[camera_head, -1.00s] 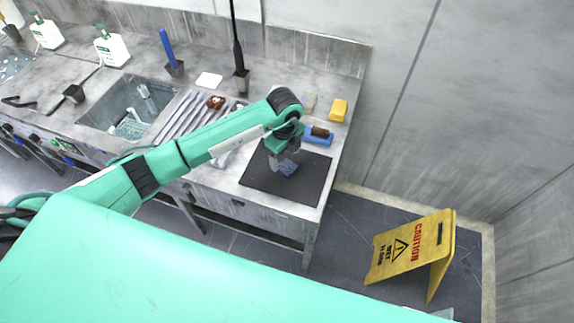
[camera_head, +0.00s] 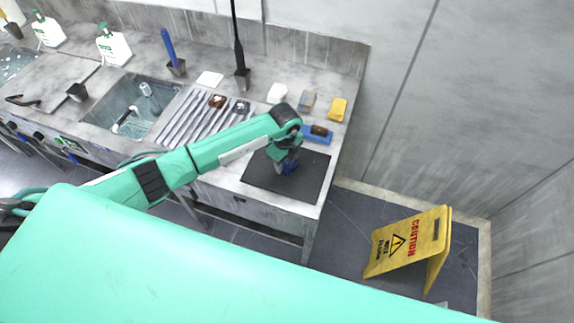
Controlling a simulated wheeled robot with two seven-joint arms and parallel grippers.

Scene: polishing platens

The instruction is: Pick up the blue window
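A small dark-blue piece (camera_head: 290,169), which seems to be the blue window, is on or just above the black mat (camera_head: 308,184) at the right end of the counter. My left gripper (camera_head: 287,164) points down over the mat, right at the blue piece, and covers most of it. The fingers are small and partly hidden by the wrist, so I cannot tell whether they are open or shut on it. My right gripper is not in view.
A blue block with a brown top (camera_head: 317,133) stands just behind the mat. A yellow sponge (camera_head: 338,109) and a white block (camera_head: 277,93) are farther back. The sink (camera_head: 128,105) lies left. A yellow caution sign (camera_head: 409,244) stands on the floor right of the counter.

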